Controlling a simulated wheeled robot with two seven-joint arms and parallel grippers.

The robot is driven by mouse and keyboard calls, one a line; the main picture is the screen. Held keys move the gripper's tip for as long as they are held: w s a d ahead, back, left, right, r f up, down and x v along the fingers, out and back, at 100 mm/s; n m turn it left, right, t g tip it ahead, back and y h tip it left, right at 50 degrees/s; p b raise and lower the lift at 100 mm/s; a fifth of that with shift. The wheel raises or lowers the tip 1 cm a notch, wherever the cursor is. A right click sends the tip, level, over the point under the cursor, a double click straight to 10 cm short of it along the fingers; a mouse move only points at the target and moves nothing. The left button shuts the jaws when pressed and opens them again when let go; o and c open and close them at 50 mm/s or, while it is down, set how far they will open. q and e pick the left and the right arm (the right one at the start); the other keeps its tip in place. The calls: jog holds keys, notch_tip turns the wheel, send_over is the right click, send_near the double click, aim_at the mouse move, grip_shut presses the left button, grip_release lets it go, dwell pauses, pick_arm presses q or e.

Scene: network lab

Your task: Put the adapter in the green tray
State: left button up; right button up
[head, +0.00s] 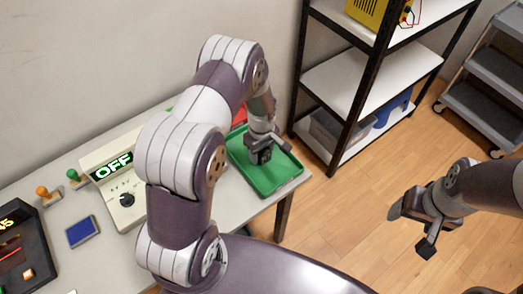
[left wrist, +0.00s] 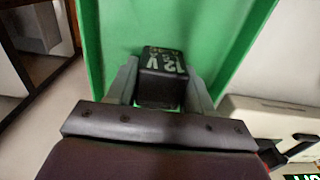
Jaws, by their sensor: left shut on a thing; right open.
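The green tray (head: 277,178) lies on the right end of the table in the head view, and it fills the upper part of the left wrist view (left wrist: 205,30). My left gripper (head: 262,157) is over the tray, pointing down. In the left wrist view its fingers are shut on the adapter (left wrist: 163,75), a black block with "12 V" in pale print. I cannot tell whether the adapter touches the tray floor. In the head view the adapter is mostly hidden by the gripper. My right gripper (head: 414,225) is open and empty, above the floor at the right.
A device reading "OFF" (head: 118,170) stands left of my arm. A blue pad (head: 81,232), small stamps and a dark display box (head: 22,250) are further left. A red thing (head: 240,116) is behind the tray. A shelf rack (head: 340,85) stands right of the table.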

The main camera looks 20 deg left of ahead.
pick_arm(q)
jog(key=shift+s+f, duration=0.1)
jog(key=shift+f, duration=0.05)
jog(key=o, duration=1.2)
jog(key=shift+c, duration=0.2)
notch_tip(320, 180, up, 12)
jog(key=s+d+r+m, duration=0.1)
jog(key=s+r+m, duration=0.2)
jog(key=s+m, duration=0.3)
jog(key=s+d+r+m+t, duration=0.1)
jog(key=s+d+r+m, duration=0.1)
jog(key=s+r+m, duration=0.2)
jog(key=s+m, duration=0.2)
jog(key=s, duration=0.2)
jog(key=shift+r+b, duration=0.15)
jog(key=shift+b, duration=0.15)
